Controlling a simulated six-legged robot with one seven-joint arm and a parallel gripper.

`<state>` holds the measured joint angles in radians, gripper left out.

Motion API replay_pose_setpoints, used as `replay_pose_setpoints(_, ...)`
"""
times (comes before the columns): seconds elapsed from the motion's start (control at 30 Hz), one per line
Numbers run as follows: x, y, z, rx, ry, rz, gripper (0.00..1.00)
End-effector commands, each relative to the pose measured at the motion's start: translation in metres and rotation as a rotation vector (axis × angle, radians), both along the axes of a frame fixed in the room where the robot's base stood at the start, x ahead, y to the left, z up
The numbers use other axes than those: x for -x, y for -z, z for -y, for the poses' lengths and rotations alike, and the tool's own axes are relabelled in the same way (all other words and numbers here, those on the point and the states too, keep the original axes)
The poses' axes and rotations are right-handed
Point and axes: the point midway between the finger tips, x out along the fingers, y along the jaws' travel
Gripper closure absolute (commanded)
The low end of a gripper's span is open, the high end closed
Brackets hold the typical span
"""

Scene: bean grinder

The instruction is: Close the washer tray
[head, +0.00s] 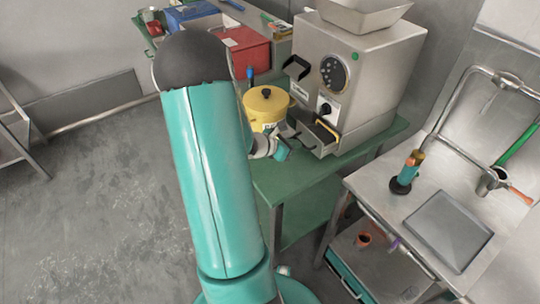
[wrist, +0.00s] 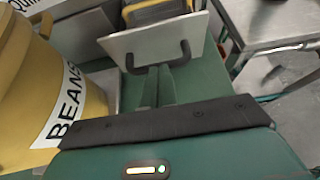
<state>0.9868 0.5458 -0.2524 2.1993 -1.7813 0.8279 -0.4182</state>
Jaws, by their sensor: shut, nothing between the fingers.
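The washer tray (head: 318,140) is a grey metal drawer low on the front of the steel grinder (head: 372,75). It sticks out of the machine, with something yellow inside. In the wrist view, the tray's flat grey front (wrist: 130,42) with its dark handle (wrist: 158,58) is straight ahead. My gripper (wrist: 160,78) is shut and empty, its fingertips at the handle's middle; I cannot tell whether they touch it. In the head view, my gripper (head: 283,150) is small beside the tray, partly hidden by my arm.
A yellow bean pot (head: 266,108) stands close to the left of the tray; its BEANS label (wrist: 68,105) shows at the wrist. The green table (head: 300,185) has some bare room in front. A red box (head: 245,52) is behind. A steel sink bench (head: 385,200) stands at right.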

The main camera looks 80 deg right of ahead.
Motion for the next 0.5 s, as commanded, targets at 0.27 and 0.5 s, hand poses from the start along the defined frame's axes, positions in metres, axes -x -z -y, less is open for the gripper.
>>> replay_pose_setpoints(0.27, 0.035, 0.0, 0.04, 0.0, 0.001, -0.001, 1.0)
replay_pose_setpoints(0.5, 0.048, 0.0, 0.055, 0.0, 0.0, 0.0, 1.0)
